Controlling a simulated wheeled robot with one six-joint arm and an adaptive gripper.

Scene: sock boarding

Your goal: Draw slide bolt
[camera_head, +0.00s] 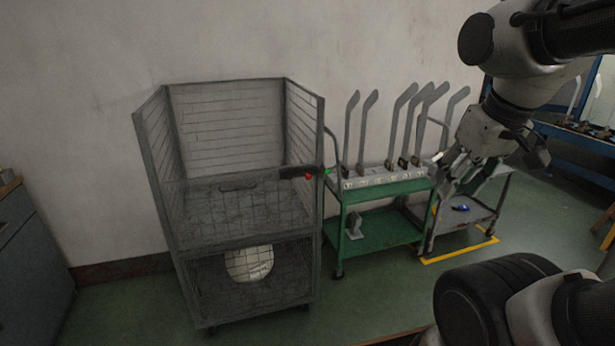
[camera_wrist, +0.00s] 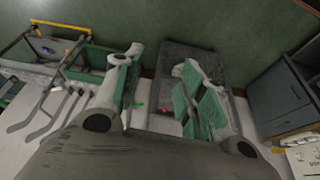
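The grey wire-mesh cage trolley (camera_head: 250,242) stands against the wall in the head view. A short dark bar (camera_head: 292,171), possibly the slide bolt, lies at its right front side, with a red spot (camera_head: 308,175) on it and a green spot (camera_head: 328,171) just to the right. The bolt's details are too small to tell. The red spot (camera_wrist: 165,113) also shows there.
A green cart (camera_head: 385,187) with several upright grey sock boards stands right of the cage. A grey cart (camera_head: 462,215) is beside it, near yellow floor marking. A grey cabinet (camera_head: 30,260) is at far left. Green floor in front of the cage is free.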

